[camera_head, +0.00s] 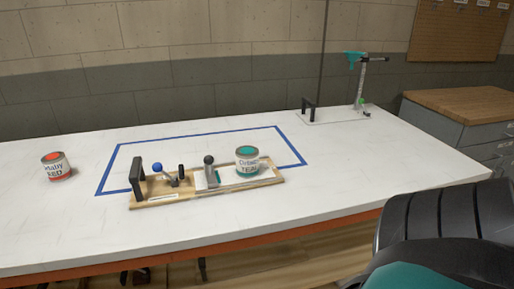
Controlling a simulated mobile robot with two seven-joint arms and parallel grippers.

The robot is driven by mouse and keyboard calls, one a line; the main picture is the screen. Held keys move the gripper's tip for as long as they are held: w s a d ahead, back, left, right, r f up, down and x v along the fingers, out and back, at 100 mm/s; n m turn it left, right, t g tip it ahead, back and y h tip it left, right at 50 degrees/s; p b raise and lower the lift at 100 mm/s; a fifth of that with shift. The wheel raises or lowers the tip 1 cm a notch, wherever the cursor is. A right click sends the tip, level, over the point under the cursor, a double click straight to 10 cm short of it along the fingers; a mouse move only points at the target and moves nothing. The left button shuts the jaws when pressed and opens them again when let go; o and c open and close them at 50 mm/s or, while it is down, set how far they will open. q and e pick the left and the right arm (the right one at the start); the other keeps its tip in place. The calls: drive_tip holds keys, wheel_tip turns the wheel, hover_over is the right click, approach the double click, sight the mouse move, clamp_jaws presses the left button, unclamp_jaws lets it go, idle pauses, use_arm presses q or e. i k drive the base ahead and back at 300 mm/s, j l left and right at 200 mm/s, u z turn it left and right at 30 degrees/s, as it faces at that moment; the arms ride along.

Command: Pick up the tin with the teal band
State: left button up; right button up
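The tin with the teal band (247,168) stands upright at the right end of a wooden rack board (165,203) on the white table. Its top is teal, and its label has dark lettering and a teal word. The board partly sits over the lower edge of a blue taped outline. Neither of my grippers shows in the head view, and nothing is seen touching the tin.
A grey post with a dark knob (209,161) stands just left of the tin. A black upright (136,181) and blue-knobbed lever (157,167) are farther left. A red-labelled tin (56,173) stands at far left. A stand (360,92) is at back right. The table's front right is clear.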

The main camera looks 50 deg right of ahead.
sight(246, 156)
drive_tip(key=k+l, duration=0.1)
drive_tip(key=l, duration=0.75)
drive_tip(key=k+l, duration=0.15)
drive_tip(key=l, duration=0.3)
